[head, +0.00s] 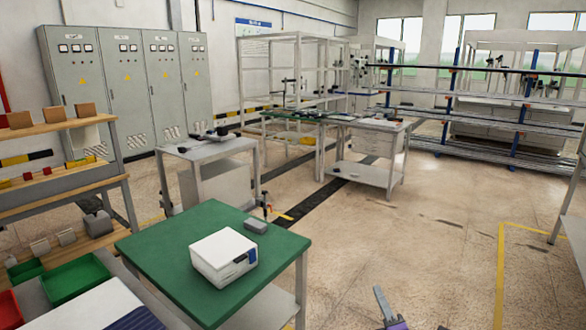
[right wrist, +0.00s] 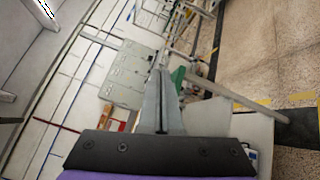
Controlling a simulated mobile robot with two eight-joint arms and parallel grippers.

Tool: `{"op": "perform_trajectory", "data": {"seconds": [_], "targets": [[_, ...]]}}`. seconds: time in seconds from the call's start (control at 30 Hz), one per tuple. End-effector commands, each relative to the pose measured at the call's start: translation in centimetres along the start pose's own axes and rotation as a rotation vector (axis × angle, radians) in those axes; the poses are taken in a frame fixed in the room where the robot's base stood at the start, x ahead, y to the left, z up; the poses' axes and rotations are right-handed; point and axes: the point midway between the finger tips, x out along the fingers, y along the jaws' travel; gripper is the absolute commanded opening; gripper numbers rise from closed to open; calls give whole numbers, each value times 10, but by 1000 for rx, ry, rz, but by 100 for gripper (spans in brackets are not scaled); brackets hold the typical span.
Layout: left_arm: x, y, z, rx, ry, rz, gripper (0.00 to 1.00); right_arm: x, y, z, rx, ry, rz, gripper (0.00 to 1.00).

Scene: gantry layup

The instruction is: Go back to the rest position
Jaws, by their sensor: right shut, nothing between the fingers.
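My right gripper (head: 380,291) shows at the bottom edge of the head view, low and right of the green-topped table. Only its grey finger part and a bit of purple housing are visible there. In the right wrist view its two fingers (right wrist: 161,78) are pressed together with nothing between them. The wrist view is tilted, with cabinets and floor far behind the fingers. My left gripper is not in the head view.
A green-topped table (head: 155,249) stands in front, holding a white box (head: 223,256) and a small grey item (head: 255,226). A wooden-shelved rack (head: 60,185) and a green bin (head: 75,279) are at left. The floor (head: 420,250) right of the table is open.

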Motion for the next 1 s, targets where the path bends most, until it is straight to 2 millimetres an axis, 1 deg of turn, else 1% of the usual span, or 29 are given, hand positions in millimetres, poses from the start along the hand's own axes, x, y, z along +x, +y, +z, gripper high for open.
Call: {"op": "perform_trajectory", "data": {"seconds": [0.03, 0.07, 0.1, 0.13, 0.17, 0.2, 0.23, 0.27, 0.3, 0.37, 0.4, 0.47, 0.5, 0.57, 0.6, 0.67, 0.7, 0.8, 0.97, 1.0], "targets": [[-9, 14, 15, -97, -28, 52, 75, -20, -6, 4, 161, -49, -89, 0], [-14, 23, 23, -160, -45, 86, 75, -32, -14, 6, 267, -85, -148, 0], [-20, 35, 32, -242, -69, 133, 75, -50, -25, 7, 410, -135, -225, 0], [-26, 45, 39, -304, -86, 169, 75, -64, -34, 7, 515, -174, -283, 0], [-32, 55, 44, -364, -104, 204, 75, -80, -43, 4, 620, -214, -340, 0], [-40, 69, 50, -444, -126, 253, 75, -102, -56, -1, 759, -271, -417, 0], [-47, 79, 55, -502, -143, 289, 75, -120, -65, -6, 858, -316, -473, 0], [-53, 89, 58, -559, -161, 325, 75, -138, -75, -12, 955, -361, -530, 0], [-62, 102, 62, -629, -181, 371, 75, -162, -86, -21, 1073, -421, -601, 0], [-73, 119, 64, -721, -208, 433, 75, -194, -101, -36, 1225, -507, -698, 0], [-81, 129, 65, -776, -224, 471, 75, -215, -109, -46, 1312, -562, -757, 0], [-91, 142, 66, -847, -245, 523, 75, -243, -119, -60, 1421, -640, -838, 0], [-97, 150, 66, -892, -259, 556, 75, -261, -124, -70, 1487, -691, -889, 0], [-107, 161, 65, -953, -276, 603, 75, -288, -132, -85, 1573, -766, -962, 0], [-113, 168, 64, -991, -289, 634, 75, -305, -135, -94, 1625, -818, -1011, 0], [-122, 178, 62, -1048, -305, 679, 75, -330, -140, -108, 1694, -896, -1083, 0], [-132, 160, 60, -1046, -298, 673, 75, -326, -120, -100, 1694, -889, -1070, 0], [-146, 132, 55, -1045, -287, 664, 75, -323, -90, -89, 1694, -879, -1055, 0], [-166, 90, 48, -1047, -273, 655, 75, -317, -46, -74, 1698, -868, -1040, 0], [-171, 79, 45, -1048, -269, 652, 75, -315, -35, -69, 1699, -865, -1036, 0]]}}
